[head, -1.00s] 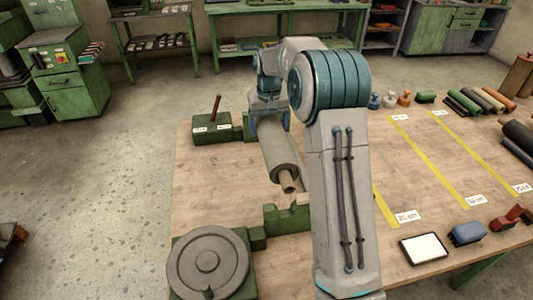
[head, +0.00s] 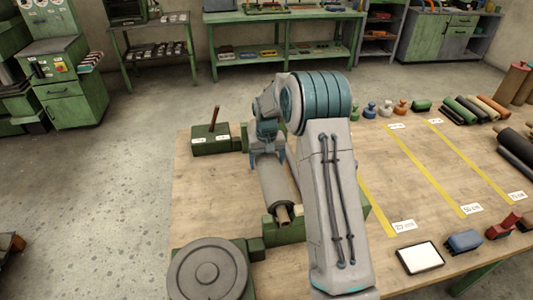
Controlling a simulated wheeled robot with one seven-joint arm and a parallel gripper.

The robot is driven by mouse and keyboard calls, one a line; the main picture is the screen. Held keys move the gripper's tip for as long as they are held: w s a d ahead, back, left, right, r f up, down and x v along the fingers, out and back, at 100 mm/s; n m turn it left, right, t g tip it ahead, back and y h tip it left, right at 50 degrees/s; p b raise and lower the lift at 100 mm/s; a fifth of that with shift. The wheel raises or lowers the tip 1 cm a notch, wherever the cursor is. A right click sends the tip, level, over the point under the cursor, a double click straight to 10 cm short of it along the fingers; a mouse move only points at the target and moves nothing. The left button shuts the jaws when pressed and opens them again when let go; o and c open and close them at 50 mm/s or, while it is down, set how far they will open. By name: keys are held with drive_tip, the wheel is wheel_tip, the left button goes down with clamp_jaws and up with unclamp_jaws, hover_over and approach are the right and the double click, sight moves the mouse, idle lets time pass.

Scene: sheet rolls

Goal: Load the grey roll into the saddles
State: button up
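The grey roll (head: 277,188) lies lengthwise toward me at the left part of the table. The brown core at its near end sits at the notch of the green near saddle (head: 288,234); firm contact is hard to judge. The far saddle is mostly hidden behind my arm and gripper. My gripper (head: 268,160) points down at the roll's far end, with its fingers on either side of the roll. I cannot tell whether they grip it or stand slightly apart.
A green block with a brown handle (head: 214,128) stands at the far left, and a round grey wheel (head: 207,272) at the near left. Yellow strips (head: 462,161) with labels cross the bare table at right.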

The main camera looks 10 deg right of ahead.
drive_tip(key=shift+f+b, duration=0.45)
drive_tip(key=shift+b, duration=0.1)
drive_tip(key=o, duration=2)
drive_tip(key=shift+s+f, duration=0.1)
wheel_tip(320, 180, up, 12)
drive_tip(key=shift+r+b, duration=0.1)
drive_tip(key=shift+b, duration=0.55)
drive_tip(key=shift+s+r, duration=0.15)
drive_tip(key=shift+r, duration=0.5)
drive_tip(key=s+r+t, duration=0.1)
drive_tip(key=s+r, duration=0.5)
drive_tip(key=s, duration=1.1)
drive_tip(key=s+f+t, duration=0.1)
drive_tip(key=s, duration=0.8)
drive_tip(key=s+f+t, duration=0.1)
drive_tip(key=s, duration=0.8)
drive_tip(key=shift+c, duration=0.4)
